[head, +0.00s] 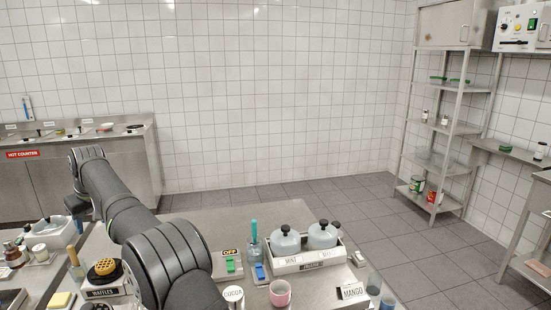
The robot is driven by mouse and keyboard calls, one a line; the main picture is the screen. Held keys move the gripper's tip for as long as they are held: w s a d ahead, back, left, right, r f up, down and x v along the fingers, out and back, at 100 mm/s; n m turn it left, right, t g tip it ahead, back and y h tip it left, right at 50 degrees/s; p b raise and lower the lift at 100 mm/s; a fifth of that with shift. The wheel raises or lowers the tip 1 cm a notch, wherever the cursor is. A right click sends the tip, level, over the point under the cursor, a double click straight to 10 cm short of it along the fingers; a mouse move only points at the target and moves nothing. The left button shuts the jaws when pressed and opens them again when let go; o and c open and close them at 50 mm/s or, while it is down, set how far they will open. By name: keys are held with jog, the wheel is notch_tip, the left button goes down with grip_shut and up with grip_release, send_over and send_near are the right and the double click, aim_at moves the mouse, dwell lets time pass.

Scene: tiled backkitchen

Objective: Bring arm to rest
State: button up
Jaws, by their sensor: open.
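My arm reaches from the bottom of the head view up and to the left, over the left part of the steel counter (205,214). Its far end bends downward at the left. My gripper (77,208) hangs there, small and dark, above the things at the counter's left side. It is open, and nothing is seen held in it. Its fingertips are mostly hidden and too small to make out clearly.
Near my arm stand a waffles holder (104,290), a cocoa jar (233,294), a pink cup (280,293), and a white tray with two lidded jars (308,263). The hot counter (70,150) is at the back left, a shelf rack (440,130) at the right.

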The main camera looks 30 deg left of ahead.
notch_tip(320, 180, down, 5)
jog(key=shift+r, duration=0.1)
dwell(0.3)
jog(key=o, duration=1.1)
jog(key=shift+s+f+y, duration=0.15)
jog(key=shift+f+y, duration=0.35)
jog(key=d+f+y, duration=0.1)
jog(key=s+d+f+m+t+y, duration=0.1)
jog(key=d+y, duration=0.1)
jog(key=d+f+y, duration=0.1)
jog(key=d, duration=0.1)
jog(key=shift+s+d+f, duration=0.15)
jog(key=shift+s+f, duration=0.15)
jog(key=s+d+m+t+y, duration=0.15)
jog(key=d+y, duration=0.25)
jog(key=d, duration=0.8)
jog(key=shift+t, duration=0.25)
jog(key=x, duration=1)
jog(key=shift+s+d+f, duration=0.1)
jog(key=shift+s+f, duration=0.1)
jog(key=shift+d, duration=0.1)
